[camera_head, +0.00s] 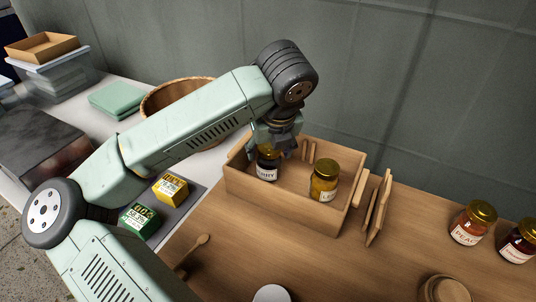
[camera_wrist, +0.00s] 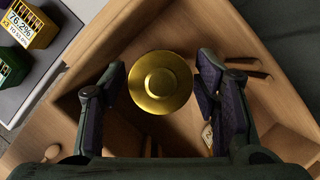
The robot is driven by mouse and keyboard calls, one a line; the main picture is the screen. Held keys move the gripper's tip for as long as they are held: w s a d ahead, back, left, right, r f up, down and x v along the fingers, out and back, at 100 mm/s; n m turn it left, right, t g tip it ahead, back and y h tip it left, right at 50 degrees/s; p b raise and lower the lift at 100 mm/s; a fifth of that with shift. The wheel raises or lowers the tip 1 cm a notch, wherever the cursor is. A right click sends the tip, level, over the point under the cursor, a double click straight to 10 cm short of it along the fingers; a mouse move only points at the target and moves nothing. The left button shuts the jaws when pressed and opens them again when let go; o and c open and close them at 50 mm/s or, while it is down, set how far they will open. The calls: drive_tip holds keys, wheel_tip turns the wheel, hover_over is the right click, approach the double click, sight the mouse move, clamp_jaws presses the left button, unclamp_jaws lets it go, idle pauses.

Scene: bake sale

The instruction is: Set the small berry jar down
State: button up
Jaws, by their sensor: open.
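The small berry jar (camera_head: 267,168), dark with a white label and gold lid, stands upright in the left part of a wooden crate (camera_head: 275,203). In the wrist view its round gold lid (camera_wrist: 160,82) is between my fingers, with a gap on each side. My gripper (camera_head: 272,147) is open around the top of the jar, pointing down. It also shows in the wrist view (camera_wrist: 160,72), fingers spread. My gripper hides part of the lid in the head view. The jar's base is hidden behind the crate's front wall.
A yellow-amber jar (camera_head: 324,183) stands in the crate's right part. Thin wooden boards (camera_head: 378,208) lean beside the crate. A peach jar (camera_head: 471,226) and a dark red jar (camera_head: 518,243) stand far right. Yellow (camera_head: 171,188) and green (camera_head: 139,220) boxes sit left. The front tabletop has free room.

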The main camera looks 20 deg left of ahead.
drive_tip(key=v, duration=0.8)
drive_tip(key=shift+r+b, duration=0.3)
drive_tip(key=shift+b, duration=0.05)
